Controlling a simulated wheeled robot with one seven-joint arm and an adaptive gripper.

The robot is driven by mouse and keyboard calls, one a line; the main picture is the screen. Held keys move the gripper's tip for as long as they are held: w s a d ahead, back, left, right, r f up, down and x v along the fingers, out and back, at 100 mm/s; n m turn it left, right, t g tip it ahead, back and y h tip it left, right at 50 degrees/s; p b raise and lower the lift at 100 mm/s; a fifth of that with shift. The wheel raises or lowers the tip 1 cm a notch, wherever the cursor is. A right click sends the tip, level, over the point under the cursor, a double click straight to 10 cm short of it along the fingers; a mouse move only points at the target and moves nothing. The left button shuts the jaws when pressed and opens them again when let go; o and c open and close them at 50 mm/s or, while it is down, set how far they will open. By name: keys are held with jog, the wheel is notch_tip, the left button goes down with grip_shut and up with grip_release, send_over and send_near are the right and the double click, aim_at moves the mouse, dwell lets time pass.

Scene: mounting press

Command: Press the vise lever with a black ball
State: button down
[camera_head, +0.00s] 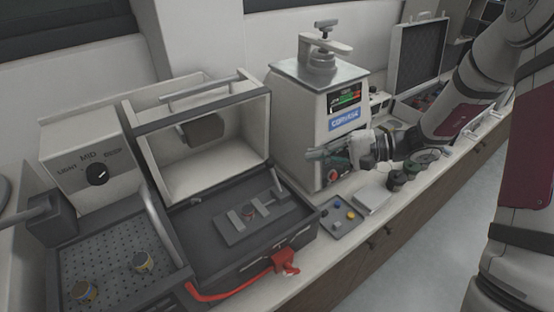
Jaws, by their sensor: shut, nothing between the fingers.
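The vise (248,212) is a small grey clamp on the dark bed of an open machine, left of centre. A thin light rod (278,181) rises at its back right; I cannot make out a black ball on it. My gripper (311,154) is shut and empty. It reaches in from the right and points left, in front of the white mounting press (292,120), up and to the right of the vise. In the picture it is apart from the vise and the rod. It hides part of the press's lower front.
The cutting machine's raised lid (205,120) stands behind the vise. A red handle (286,262) juts from its front edge. A tray of coloured buttons (340,216) and a white box (371,197) lie on the counter. A perforated bed (110,245) is at left.

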aim_at(274, 175)
jog(key=p+x, duration=0.1)
jog(key=x, duration=0.9)
jog(key=shift+d+r+p, duration=0.1)
jog(key=shift+p, duration=0.2)
jog(key=n+y, duration=0.1)
jog(key=s+d+r+t+y+p, duration=0.1)
jog(key=shift+s+r+n+t+y, duration=0.2)
jog(key=shift+s+n+t+y, duration=0.1)
jog(key=shift+n, duration=0.1)
jog(key=s+d+n+g+y+p, duration=0.1)
jog(key=s+d+n+y, duration=0.2)
jog(key=s+n+y, duration=0.2)
jog(key=n+y, duration=0.2)
jog(key=n, duration=0.1)
jog(key=shift+s+d+r+n+g+p, duration=0.2)
jog(key=shift+s+d+n+g+p, duration=0.1)
jog(key=shift+d+g+p, duration=0.1)
jog(key=shift+s+f, duration=0.1)
dwell(0.6)
jog(key=shift+d+f, duration=0.1)
